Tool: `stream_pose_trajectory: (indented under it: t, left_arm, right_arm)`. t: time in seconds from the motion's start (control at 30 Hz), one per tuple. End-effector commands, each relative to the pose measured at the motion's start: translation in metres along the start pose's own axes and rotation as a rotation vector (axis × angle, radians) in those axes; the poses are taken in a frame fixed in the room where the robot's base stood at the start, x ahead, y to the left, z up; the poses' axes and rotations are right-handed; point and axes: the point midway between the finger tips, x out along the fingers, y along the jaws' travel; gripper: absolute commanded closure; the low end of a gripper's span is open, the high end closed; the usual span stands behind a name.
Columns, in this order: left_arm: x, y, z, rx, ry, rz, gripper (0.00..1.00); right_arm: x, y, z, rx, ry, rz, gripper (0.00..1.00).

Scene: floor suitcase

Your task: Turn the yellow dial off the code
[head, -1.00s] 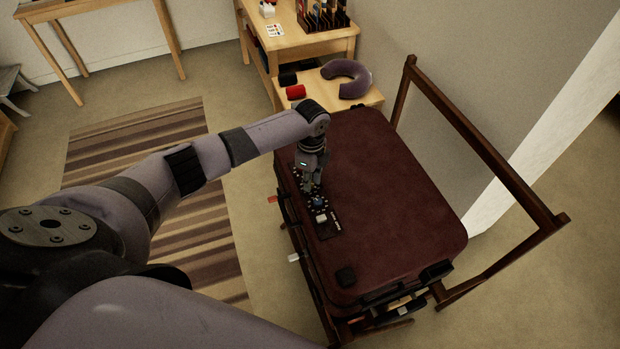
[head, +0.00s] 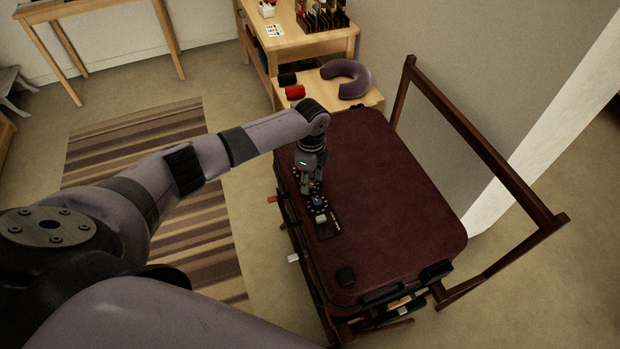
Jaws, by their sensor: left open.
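A dark red suitcase (head: 395,205) lies flat on a wooden rack, with a black lock panel (head: 330,228) along the left side of its top. A blue dial (head: 318,203) and a whitish dial (head: 321,218) show on the panel. My left gripper (head: 307,188) points down over the panel's far end, beyond the blue dial, with its fingers open. A small yellowish patch shows between the fingertips, likely the yellow dial; the fingers mostly hide it, and I cannot tell whether they touch it. My right gripper is not in view.
The rack's dark wooden frame (head: 487,150) rises to the right by the wall. A light wooden bench (head: 370,98) behind holds a neck pillow (head: 346,79) and a red roll (head: 295,92). A striped rug (head: 150,185) covers floor to the left.

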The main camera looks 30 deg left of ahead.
Motion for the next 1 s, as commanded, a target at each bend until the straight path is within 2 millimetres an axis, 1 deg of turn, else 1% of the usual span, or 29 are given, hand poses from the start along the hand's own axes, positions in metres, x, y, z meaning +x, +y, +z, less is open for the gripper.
stream_pose_trajectory:
  t: [0.17,0.4,0.53,0.7,1.0]
  left_arm:
    - [-0.027,-0.002,0.001,0.0,0.001,-0.005,0.6]
    - [-0.079,-0.001,0.0,0.001,0.0,-0.005,0.6]
    - [-0.101,-0.001,0.0,0.0,0.001,-0.005,0.6]
    - [-0.115,-0.001,0.0,0.0,0.0,-0.002,0.6]
    - [-0.118,-0.001,0.0,0.0,0.0,-0.002,0.6]
  right_arm:
    - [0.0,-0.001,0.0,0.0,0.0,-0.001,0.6]
    - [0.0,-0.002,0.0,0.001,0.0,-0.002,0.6]
    - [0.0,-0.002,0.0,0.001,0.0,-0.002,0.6]
    - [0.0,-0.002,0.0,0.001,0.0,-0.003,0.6]
    - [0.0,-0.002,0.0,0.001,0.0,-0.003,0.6]
